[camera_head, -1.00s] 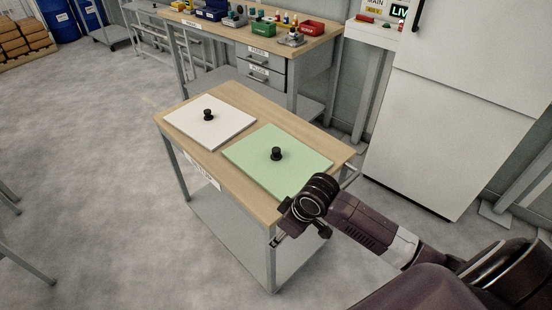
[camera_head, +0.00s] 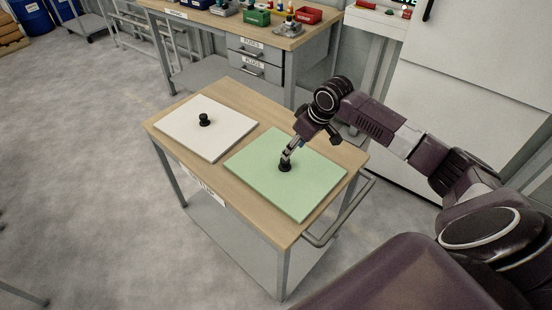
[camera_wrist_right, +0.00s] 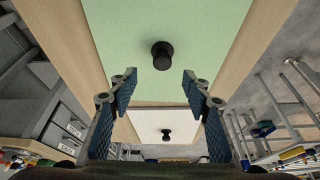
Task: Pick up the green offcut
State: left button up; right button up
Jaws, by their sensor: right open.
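The green offcut (camera_head: 286,186) is a flat pale-green panel with a black knob (camera_head: 284,166), lying on the right part of a wood-topped cart (camera_head: 240,208). My right gripper (camera_head: 287,156) is above the panel, close to the knob in the head view. In the right wrist view the gripper (camera_wrist_right: 158,92) is open, its blue-padded fingers apart and nothing between them. There the green panel (camera_wrist_right: 200,35) and its knob (camera_wrist_right: 162,56) lie beyond the fingertips. Whether the fingers reach the knob's height cannot be told. My left gripper is not in view.
A white panel (camera_head: 225,132) with its own black knob (camera_head: 204,120) lies beside the green one on the cart. The cart has a rail handle (camera_head: 345,222) at its right end. A workbench (camera_head: 215,22) with bins and drawers stands behind. A white cabinet (camera_head: 480,75) stands at right.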

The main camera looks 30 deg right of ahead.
aim_at(288, 162)
jog(key=shift+p+x, duration=0.5)
jog(key=shift+x, duration=0.75)
jog(key=shift+w+a+f+p, duration=0.2)
jog(key=shift+f+p, duration=0.1)
jog(key=shift+f, duration=0.25)
jog(key=shift+w+a+f+p, duration=0.15)
jog(key=shift+f+p, duration=0.1)
jog(key=shift+f, duration=0.35)
jog(key=shift+x, duration=0.95)
jog(key=shift+f, duration=0.2)
jog(key=c, duration=0.9)
grip_shut()
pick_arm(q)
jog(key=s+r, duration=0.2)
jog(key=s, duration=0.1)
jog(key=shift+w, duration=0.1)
pick_arm(e)
jog(key=shift+w+r, duration=0.15)
